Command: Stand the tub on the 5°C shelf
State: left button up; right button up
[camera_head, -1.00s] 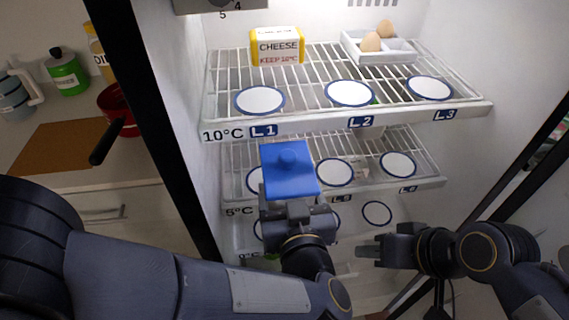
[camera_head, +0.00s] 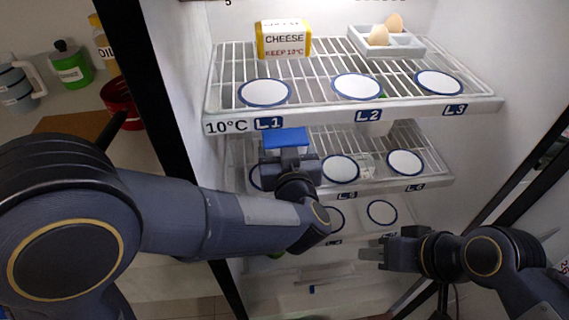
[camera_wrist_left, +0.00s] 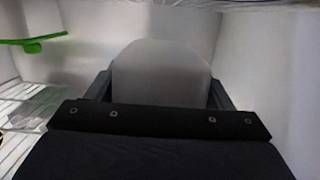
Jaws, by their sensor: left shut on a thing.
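The tub shows its blue lid (camera_head: 287,138) in the head view, just under the front edge of the 10°C shelf. In the left wrist view its pale body (camera_wrist_left: 160,72) fills the space between the fingers. My left gripper (camera_head: 290,158) is shut on the tub, which looks about upright. The 5°C shelf (camera_head: 400,188) is the middle wire shelf. The tub is in front of or over its left end; I cannot tell its height above the wires. The gripper hides the 5°C label. My right gripper (camera_head: 372,250) is open and empty, low on the right.
The 10°C shelf (camera_head: 340,120) above bears a cheese box (camera_head: 284,40) and an egg tray (camera_head: 400,46). The fridge's left edge (camera_head: 180,130) stands beside my left arm.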

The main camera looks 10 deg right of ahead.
pick_arm(q)
notch_tip(320, 180, down, 4)
jog(key=shift+f+b, duration=0.1)
jog(key=shift+b, duration=0.65)
jog(key=shift+w+f, duration=0.15)
jog(key=shift+f, duration=0.2)
jog(key=shift+f, duration=0.2)
jog(key=o, duration=1.2)
jog(key=shift+r, duration=0.1)
jog(key=shift+r, duration=0.2)
jog(key=s, duration=0.4)
jog(key=s+r+p, duration=0.1)
jog(key=s, duration=0.7)
jog(key=shift+r, duration=0.3)
